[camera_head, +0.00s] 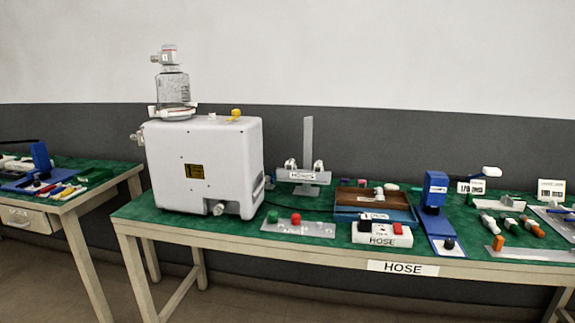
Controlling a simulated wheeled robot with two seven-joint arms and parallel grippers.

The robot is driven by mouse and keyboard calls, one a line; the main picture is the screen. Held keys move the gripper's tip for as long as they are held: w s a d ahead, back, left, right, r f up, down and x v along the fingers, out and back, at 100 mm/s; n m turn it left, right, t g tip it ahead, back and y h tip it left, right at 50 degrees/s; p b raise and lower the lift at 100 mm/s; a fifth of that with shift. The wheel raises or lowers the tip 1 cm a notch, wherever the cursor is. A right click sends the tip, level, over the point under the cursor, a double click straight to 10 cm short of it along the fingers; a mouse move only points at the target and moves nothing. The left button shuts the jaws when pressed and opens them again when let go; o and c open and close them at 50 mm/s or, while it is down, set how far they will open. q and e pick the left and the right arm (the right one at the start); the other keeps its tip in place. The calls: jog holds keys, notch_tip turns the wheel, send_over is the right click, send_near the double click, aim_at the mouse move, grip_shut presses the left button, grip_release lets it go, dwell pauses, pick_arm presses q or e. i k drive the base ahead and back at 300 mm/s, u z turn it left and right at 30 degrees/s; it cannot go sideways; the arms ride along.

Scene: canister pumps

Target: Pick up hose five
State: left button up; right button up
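No number five can be read on any part, so I cannot tell which thing is hose five. A white label reading HOSE (403,268) is on the front edge of the green-topped table (150,212). A white block marked HOSE (382,235) with a black and a red cap stands near that edge. Behind it is a brown and blue tray (372,210) with small pale parts in it. A grey stand (307,150) with a lettered plate and two pale fittings stands left of the tray. Neither of my grippers is in view.
A large white pump canister (205,165) with a clear jar (173,92) on top fills the table's left part. A plate with green and red knobs (296,219) lies in front. A blue upright device (435,195) and several small parts are right. Another table (60,205) stands left.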

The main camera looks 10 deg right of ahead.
aim_at(318, 165)
jog(key=u, duration=0.55)
jog(key=i, duration=0.85)
jog(key=z, duration=0.5)
jog(key=i, duration=0.8)
jog(key=z, duration=0.85)
